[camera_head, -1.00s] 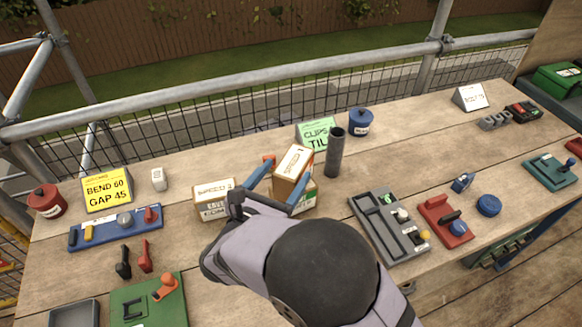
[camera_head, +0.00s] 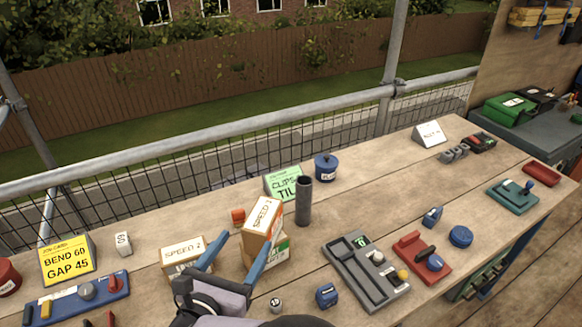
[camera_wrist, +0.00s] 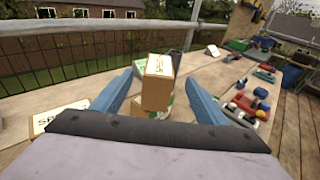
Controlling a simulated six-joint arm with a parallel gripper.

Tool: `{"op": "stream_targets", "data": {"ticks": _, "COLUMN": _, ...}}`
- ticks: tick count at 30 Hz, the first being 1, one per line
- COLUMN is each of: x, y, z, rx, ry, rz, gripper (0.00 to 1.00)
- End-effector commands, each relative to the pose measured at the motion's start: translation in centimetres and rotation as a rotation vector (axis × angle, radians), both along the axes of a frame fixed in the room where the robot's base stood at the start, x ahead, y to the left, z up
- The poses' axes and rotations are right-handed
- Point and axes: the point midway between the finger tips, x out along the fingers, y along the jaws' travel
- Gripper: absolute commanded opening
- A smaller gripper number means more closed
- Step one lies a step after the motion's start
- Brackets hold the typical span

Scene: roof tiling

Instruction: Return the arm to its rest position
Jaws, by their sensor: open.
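My gripper (camera_head: 236,256) is open, its two blue fingers spread apart with nothing between them that I can see held. In the head view it is low in the picture, in front of a stack of two cardboard boxes. The upper box (camera_head: 262,222) sits turned on the lower box (camera_head: 272,256). In the wrist view the upper box (camera_wrist: 157,85) shows beyond and between the fingers (camera_wrist: 160,97), apart from them. My arm's lower part is cut off by the bottom edge of the head view.
On the wooden bench (camera_head: 340,215) a speed box (camera_head: 181,255) stands left of the stack and a dark tube (camera_head: 304,201) right of it. A grey tray (camera_head: 362,275), a red device (camera_head: 421,257) and a blue device (camera_head: 78,298) lie around. A metal rail (camera_head: 250,135) runs behind.

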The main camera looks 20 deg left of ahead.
Motion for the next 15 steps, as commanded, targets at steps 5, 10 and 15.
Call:
{"op": "stream_targets", "data": {"ticks": 5, "x": -0.6, "y": -2.0, "z": -0.8, "rx": 0.009, "ry": 0.057, "rz": -0.047, "gripper": 0.67}}
{"op": "stream_targets", "data": {"ticks": 10, "x": 0.3, "y": -7.8, "z": -2.5, "rx": 0.074, "ry": 0.174, "rz": -0.226, "gripper": 0.67}}
{"op": "stream_targets", "data": {"ticks": 15, "x": 2.7, "y": -17.1, "z": -4.3, "rx": 0.243, "ry": 0.304, "rz": -0.559, "gripper": 0.67}}
